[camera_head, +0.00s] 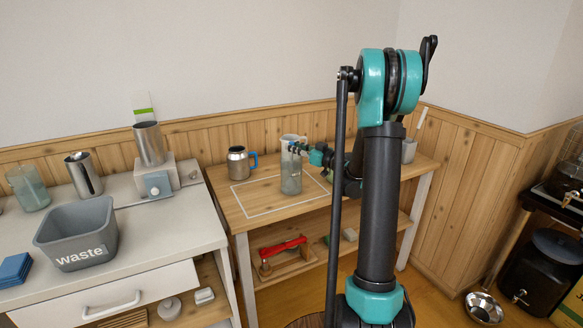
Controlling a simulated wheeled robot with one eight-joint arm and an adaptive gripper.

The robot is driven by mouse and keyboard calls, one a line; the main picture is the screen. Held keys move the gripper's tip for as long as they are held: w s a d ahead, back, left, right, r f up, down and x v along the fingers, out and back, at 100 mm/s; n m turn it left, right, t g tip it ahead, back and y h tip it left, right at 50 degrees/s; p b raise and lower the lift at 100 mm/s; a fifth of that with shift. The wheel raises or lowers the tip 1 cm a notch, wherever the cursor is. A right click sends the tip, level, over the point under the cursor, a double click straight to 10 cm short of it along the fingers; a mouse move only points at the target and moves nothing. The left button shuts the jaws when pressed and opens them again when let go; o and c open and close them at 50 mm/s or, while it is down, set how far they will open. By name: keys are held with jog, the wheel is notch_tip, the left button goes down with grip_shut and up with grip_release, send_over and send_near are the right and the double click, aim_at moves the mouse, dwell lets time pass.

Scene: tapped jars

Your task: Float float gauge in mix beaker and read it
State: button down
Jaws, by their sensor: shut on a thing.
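A tall clear beaker (291,182) stands upright on the wooden table, inside or at a white outlined rectangle. It looks greyish lower down; I cannot make out a liquid level. My gripper (296,148) reaches in from the right and appears shut on the upper part of this beaker. Its fingertips are small here. A thin white stick (421,118) rises from a grey holder (408,151) at the table's right end, partly behind my arm. It may be the float gauge; I cannot read any scale.
A metal mug with a blue handle (238,163) stands left of the beaker. The left counter holds a grey waste bin (77,234), a steel cup on a stand (149,145), a steel jug (84,174) and a glass jar (28,188). My arm hides part of the table's right side.

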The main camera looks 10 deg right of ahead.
notch_tip(320, 180, up, 9)
dwell(0.5)
notch_tip(320, 180, up, 10)
jog(key=shift+r, duration=0.2)
dwell(1.1)
dwell(0.8)
